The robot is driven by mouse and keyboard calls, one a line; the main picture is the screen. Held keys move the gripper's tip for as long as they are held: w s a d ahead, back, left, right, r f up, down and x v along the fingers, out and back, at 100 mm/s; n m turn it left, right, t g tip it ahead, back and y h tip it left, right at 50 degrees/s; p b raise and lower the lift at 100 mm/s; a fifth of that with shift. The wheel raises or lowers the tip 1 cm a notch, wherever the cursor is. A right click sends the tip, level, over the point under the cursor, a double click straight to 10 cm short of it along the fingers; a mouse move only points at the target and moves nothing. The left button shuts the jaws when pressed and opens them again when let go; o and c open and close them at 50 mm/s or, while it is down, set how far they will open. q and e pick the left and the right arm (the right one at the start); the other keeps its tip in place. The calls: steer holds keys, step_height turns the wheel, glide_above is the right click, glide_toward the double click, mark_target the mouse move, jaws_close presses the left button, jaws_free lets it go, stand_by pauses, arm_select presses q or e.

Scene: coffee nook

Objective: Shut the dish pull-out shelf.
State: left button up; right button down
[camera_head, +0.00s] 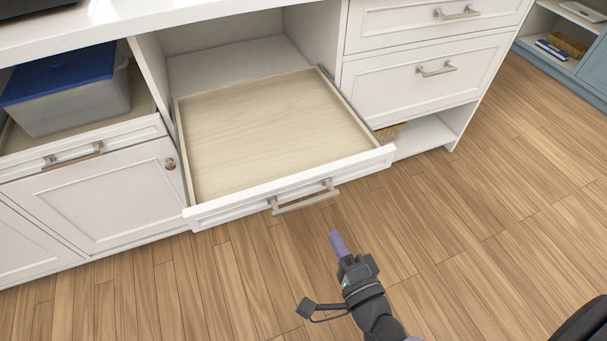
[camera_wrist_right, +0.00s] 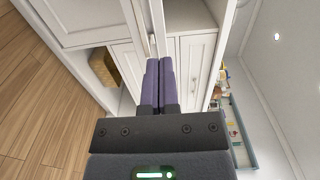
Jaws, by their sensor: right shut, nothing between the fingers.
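The dish pull-out shelf (camera_head: 270,130) is a pale wooden tray with a white front, and it stands pulled out of the white cabinet. Its bar handle (camera_head: 305,199) is on the front panel. The shelf is empty. My right gripper (camera_head: 336,238) is shut and empty, in front of the shelf and a little below the handle in the head view, apart from it. In the right wrist view its purple fingers (camera_wrist_right: 160,85) lie together and point toward the white cabinet fronts. My left gripper is not in view.
A clear bin with a blue lid (camera_head: 75,92) sits in the open bay to the left. White drawers (camera_head: 425,72) are to the right, above an open low shelf (camera_head: 425,135). A blue shelf unit (camera_head: 570,60) stands at the far right. The wooden floor (camera_head: 470,240) is clear.

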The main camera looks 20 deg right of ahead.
mark_target(305, 181)
steer(key=w+b, duration=0.1)
steer(key=w, duration=0.2)
steer(key=w+b, duration=0.1)
steer(key=w, duration=0.3)
steer(key=w+b, duration=0.1)
steer(key=w, duration=0.3)
steer(key=shift+w+a+f, duration=0.15)
steer(key=shift+w+a, duration=0.1)
steer(key=shift+w, duration=0.55)
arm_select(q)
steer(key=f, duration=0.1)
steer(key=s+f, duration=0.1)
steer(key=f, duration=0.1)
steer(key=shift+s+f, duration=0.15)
arm_select(e)
steer(key=shift+w, duration=0.1)
